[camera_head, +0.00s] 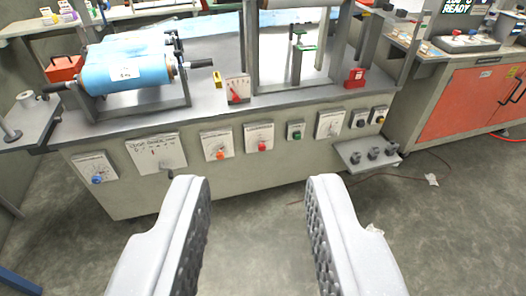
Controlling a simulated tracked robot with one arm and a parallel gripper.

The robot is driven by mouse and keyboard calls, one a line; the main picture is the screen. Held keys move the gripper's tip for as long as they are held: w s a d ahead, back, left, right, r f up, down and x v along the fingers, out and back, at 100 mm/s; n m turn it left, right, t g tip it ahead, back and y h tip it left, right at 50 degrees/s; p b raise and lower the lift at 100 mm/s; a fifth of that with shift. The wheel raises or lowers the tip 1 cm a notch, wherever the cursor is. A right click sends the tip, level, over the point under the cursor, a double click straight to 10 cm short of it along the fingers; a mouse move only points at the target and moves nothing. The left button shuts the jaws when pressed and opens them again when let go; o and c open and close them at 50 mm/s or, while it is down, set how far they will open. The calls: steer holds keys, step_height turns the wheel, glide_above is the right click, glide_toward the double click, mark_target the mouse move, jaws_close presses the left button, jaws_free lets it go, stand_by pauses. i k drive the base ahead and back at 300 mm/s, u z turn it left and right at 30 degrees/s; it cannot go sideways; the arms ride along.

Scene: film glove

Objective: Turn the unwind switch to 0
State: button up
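My gripper (257,183) is open and empty in the lower middle of the head camera view. Its two grey padded fingers stand wide apart, below and in front of a machine bench. A row of white control plates runs along the bench front. They include a plate with a blue knob (97,179), a plate with a marked scale (155,153), an orange knob (220,155), a red knob (262,147) and a green control (295,135). The labels are too small to read, so I cannot tell which is the unwind switch or its setting.
A blue film roll (125,68) lies in a frame on the bench top (210,103). A gauge with a red pointer (236,90) stands near the edge. A small shelf (366,154) juts out at right. An orange cabinet (475,103) stands farther right. Floor before the bench is mostly clear.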

mark_target(262, 147)
steer(key=z, duration=2.25)
steer(key=i, duration=1.15)
steer(key=u, duration=2.75)
steer(key=i, duration=0.9)
steer(key=u, duration=0.1)
